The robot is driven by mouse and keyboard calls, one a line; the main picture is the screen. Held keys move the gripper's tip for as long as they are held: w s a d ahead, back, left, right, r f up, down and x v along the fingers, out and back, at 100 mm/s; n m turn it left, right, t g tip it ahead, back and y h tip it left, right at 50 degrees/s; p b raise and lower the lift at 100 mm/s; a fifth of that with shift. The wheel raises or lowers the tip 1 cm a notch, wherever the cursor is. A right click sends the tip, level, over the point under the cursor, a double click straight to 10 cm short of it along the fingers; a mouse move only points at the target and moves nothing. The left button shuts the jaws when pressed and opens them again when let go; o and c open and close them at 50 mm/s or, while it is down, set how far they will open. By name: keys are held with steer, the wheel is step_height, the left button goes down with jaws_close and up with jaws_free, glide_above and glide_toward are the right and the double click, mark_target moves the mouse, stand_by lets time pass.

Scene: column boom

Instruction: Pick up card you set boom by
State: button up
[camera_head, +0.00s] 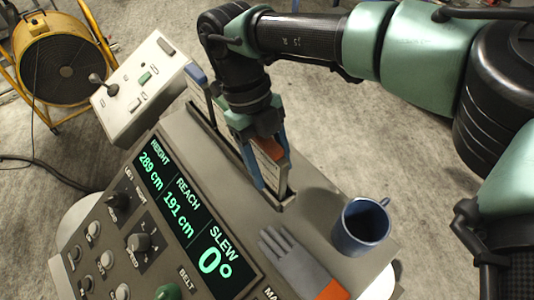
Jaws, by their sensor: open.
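A dark display (183,205) on the console reads HEIGHT 289 cm, REACH 191 cm and SLEW 0°. Behind it, a long narrow rack (226,147) holds upright cards. A pale card with an orange top (270,158) stands at the rack's right end. A card with a blue top (197,76) stands at the left end. My gripper (264,160) points down at the right end, open, with its fingers around or right beside the orange-topped card. I cannot tell whether they touch it. The writing on the cards is too small to read, and my wrist hides part of the rack.
A blue mug (361,228) stands on the console's right end. A grey glove with an orange cuff (296,262) lies in front of it. Knobs (138,241) fill the panel's front. A joystick box (142,92) adjoins at upper left. A yellow fan (47,68) stands on the floor.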

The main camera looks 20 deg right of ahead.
steer(key=shift+s+f, duration=0.15)
steer(key=shift+f, duration=0.15)
jaws_close()
steer(key=shift+r, duration=0.15)
